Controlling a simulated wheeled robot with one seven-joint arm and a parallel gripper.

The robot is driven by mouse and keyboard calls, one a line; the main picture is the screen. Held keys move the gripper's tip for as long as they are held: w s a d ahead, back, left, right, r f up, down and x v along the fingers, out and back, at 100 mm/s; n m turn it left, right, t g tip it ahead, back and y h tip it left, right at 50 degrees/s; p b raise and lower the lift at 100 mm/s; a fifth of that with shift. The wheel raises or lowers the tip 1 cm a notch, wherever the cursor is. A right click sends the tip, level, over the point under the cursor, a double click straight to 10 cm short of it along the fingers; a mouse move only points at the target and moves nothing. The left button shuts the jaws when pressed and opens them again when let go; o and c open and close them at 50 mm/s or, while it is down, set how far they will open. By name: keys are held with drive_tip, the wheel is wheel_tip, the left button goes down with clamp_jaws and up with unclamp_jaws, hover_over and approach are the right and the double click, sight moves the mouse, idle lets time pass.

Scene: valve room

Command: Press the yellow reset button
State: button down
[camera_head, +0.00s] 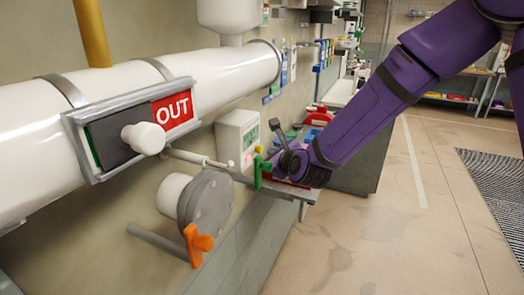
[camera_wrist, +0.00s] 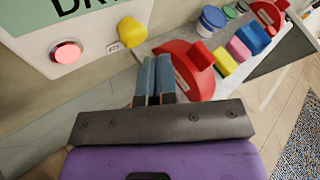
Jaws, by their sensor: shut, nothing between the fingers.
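The yellow button (camera_wrist: 132,32) sticks out from the lower right of a white wall box (camera_wrist: 100,62) in the wrist view. A lit red button (camera_wrist: 66,52) is to its left. In the head view, the yellow button (camera_head: 259,149) is small beside the white box (camera_head: 229,130). My gripper (camera_wrist: 155,64) is shut and empty. Its blue-grey fingertips are just below and right of the yellow button in the wrist view, with a visible gap between them. In the head view my gripper (camera_head: 281,163) is at the box's right, its fingertips partly hidden by a green handle.
A shelf below the box holds red round-topped pieces (camera_wrist: 187,68), yellow, pink and blue blocks (camera_wrist: 238,49), and a blue-lidded pot (camera_wrist: 210,21). The green handle (camera_head: 262,171), grey valve disc (camera_head: 206,202) and orange lever (camera_head: 197,243) stand nearer. Open floor lies right.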

drive_tip(key=shift+w+a, duration=0.15)
drive_tip(key=shift+a, duration=0.3)
drive_tip(key=shift+w+a, duration=0.15)
drive_tip(key=shift+a, duration=0.3)
idle(0.9)
drive_tip(key=shift+d, duration=0.15)
drive_tip(key=shift+s+d, duration=0.3)
drive_tip(key=shift+d, duration=0.4)
drive_tip(key=shift+s+d, duration=0.3)
drive_tip(key=shift+d, duration=0.5)
drive_tip(key=shift+s+d, duration=0.25)
drive_tip(key=shift+d, duration=0.55)
drive_tip(key=shift+s+d, duration=0.3)
drive_tip(key=shift+d, duration=0.5)
